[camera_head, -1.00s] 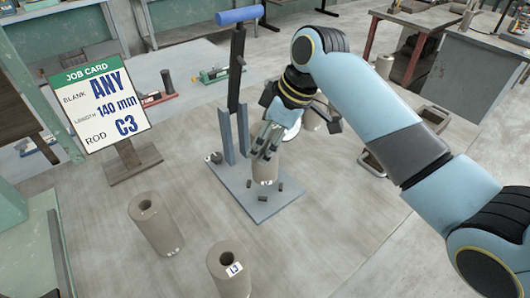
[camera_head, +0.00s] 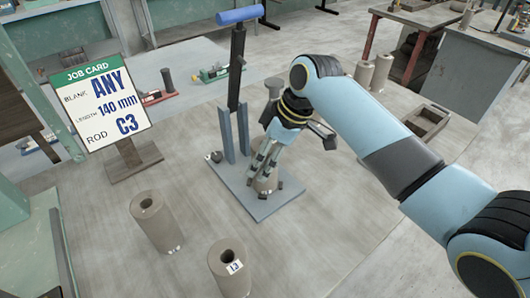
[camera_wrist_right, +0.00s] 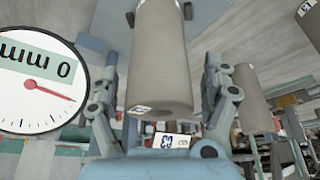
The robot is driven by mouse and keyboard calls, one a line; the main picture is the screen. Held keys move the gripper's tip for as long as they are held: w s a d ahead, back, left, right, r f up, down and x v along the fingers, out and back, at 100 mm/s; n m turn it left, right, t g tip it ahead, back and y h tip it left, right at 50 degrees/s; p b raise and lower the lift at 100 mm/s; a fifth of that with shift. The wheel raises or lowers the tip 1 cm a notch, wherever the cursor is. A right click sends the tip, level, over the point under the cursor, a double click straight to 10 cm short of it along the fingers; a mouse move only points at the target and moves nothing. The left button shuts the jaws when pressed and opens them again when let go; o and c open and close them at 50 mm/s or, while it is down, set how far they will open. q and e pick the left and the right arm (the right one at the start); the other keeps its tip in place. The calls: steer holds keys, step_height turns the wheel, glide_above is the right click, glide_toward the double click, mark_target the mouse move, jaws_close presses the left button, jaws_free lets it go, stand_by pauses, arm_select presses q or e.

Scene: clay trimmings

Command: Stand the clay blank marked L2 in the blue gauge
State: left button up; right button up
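The blue gauge (camera_head: 240,14) stands mid-table, with a blue handle, upright posts and a flat base plate (camera_head: 262,211). In the right wrist view the blank (camera_wrist_right: 160,55) is between the fingers (camera_wrist_right: 160,82), with a gap on each side, so the gripper looks open. Its tag is too small to read. A hollow blank (camera_head: 157,222) stands front left; another (camera_head: 230,270), tagged what looks like L3, stands nearer. My left gripper is out of view.
A job card (camera_head: 100,97) stands on a wooden block at the left. Two clay cylinders (camera_head: 373,73) and a wooden crate (camera_head: 430,124) stand behind my right arm. A round dial (camera_wrist_right: 38,85) fills the wrist view's left.

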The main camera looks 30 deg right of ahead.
steer(key=v, duration=1.2)
stand_by(0.4)
